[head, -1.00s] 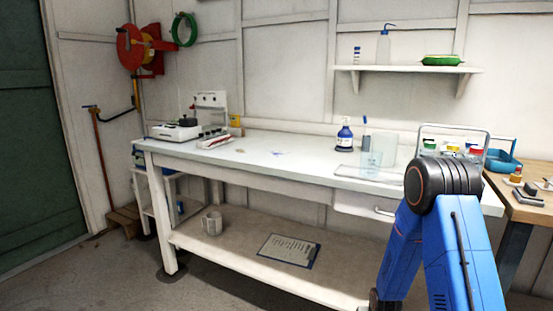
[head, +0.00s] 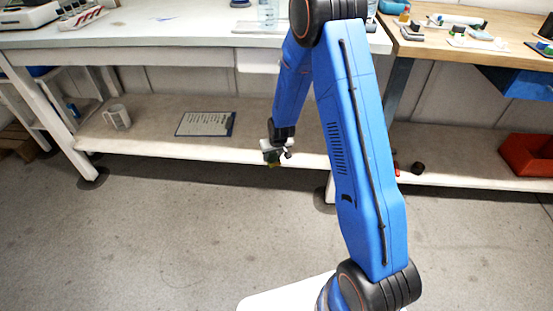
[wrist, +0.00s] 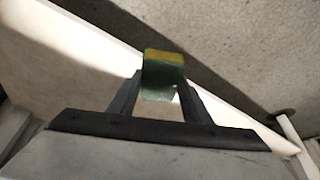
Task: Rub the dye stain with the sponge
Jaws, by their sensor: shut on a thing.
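A green and yellow sponge (wrist: 163,70) is between the two fingers of my gripper (wrist: 158,88) in the wrist view. My gripper is shut on it, with the yellow end pointing away. In the head view my gripper (head: 272,151) hangs low, in front of the front edge of the bench's lower shelf, and the sponge (head: 273,161) shows small and dark at its tip. A faint blue dye stain (head: 164,18) lies on the white bench top (head: 190,30), well above and left of my gripper. The sponge is apart from the stain.
The lower shelf (head: 155,134) holds a mug (head: 117,116) and a clipboard (head: 206,123). A clear beaker (head: 268,12) stands on the bench right of the stain. A wooden bench (head: 440,48) with tools is at right. A red bin (head: 527,155) stands below it. The floor in front is clear.

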